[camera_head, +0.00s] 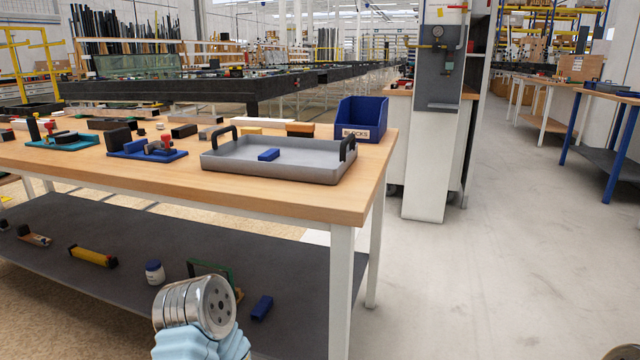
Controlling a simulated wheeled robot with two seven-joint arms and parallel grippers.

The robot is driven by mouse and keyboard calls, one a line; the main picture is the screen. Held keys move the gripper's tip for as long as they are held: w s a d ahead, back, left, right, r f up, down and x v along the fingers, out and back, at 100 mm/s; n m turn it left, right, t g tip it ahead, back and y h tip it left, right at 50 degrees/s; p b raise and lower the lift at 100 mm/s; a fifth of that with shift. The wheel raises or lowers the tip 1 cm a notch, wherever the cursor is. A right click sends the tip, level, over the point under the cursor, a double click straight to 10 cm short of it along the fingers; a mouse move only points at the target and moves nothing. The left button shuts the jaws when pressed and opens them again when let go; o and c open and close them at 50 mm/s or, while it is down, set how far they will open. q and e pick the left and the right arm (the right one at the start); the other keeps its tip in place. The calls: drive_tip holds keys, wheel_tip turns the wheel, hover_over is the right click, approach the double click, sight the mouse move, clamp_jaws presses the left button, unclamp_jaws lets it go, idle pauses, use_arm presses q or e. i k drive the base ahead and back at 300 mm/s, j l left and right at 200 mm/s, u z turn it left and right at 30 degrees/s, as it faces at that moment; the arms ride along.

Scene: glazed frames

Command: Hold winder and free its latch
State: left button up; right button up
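No part can be surely told as the winder, and no latch is clear at this size. Two small fixtures stand on the wooden workbench (290,199). One has a blue base (176,156) with a black block and a red knob. The other, farther left, has a teal base (72,144) with a black upright handle and a red part. Neither gripper shows. A silver, round-ended link of my arm with a pale blue sleeve is at the bottom, in front of the bench, apart from both fixtures.
A grey tray (222,165) with black handles holds a blue block (268,154). A blue bin (362,114) labelled BLOCKS stands behind it. The dark lower shelf (130,235) holds a yellow-black tool (92,257), a white jar (154,272) and a blue block (262,307).

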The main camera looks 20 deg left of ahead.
sight(87, 140)
drive_tip(key=i+j, duration=0.1)
drive_tip(key=j, duration=2.25)
drive_tip(key=i+j+z, duration=0.1)
drive_tip(key=j, duration=1.05)
drive_tip(key=i, duration=0.05)
